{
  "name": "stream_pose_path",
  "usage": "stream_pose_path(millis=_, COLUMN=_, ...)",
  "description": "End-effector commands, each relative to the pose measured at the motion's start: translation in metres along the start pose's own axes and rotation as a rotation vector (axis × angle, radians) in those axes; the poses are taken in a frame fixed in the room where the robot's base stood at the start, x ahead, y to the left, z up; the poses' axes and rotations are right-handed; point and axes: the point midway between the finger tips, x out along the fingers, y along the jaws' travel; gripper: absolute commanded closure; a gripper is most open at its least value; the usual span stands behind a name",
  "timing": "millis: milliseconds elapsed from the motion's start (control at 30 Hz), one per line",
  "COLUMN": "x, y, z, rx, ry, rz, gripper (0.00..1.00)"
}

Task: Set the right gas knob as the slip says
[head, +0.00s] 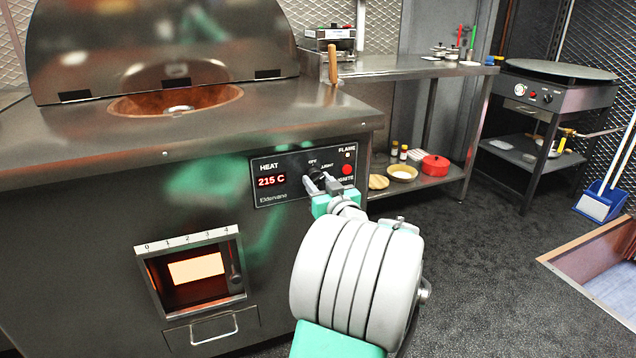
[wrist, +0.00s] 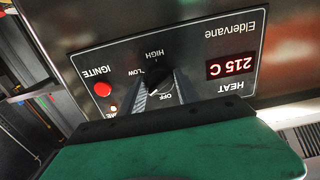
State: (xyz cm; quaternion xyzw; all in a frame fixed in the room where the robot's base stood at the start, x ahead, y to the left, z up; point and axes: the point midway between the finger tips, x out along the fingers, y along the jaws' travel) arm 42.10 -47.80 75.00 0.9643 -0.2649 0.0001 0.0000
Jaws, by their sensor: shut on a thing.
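The black gas knob (wrist: 160,82) sits on the tandoor's control panel (head: 265,198), among the labels OFF, LOW and HIGH; LIGHT also shows in the head view. My gripper (head: 317,179) is shut on this knob, one finger on each side, as the wrist view (wrist: 160,90) shows. A small white mark on the knob is partly between the fingers; its exact setting is hard to tell. The display (head: 271,181) reads 215 C. I see no readable slip.
A red ignite button (head: 347,169) is close beside my fingers. Below the panel is a window (head: 155,280) marked 0 to 4, with a drawer (head: 213,330). A griddle stand (head: 560,92) with its own dials stands at the right. Open floor lies between.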

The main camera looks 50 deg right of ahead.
Motion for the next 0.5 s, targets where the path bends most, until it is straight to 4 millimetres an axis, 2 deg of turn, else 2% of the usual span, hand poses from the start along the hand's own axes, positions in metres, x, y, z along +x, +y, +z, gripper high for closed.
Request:
stream_pose_path(millis=67, x=-0.0001, y=0.0000, z=0.0001, rx=0.000, ry=0.000, rz=0.000, gripper=0.78)
stream_pose_path(millis=333, x=-0.0001, y=0.0000, z=0.0001, rx=0.000, ry=0.000, rz=0.000, gripper=1.00)
stream_pose_path(millis=500, x=-0.0001, y=-0.0001, z=0.0001, rx=0.005, ry=0.000, rz=0.000, gripper=1.00)
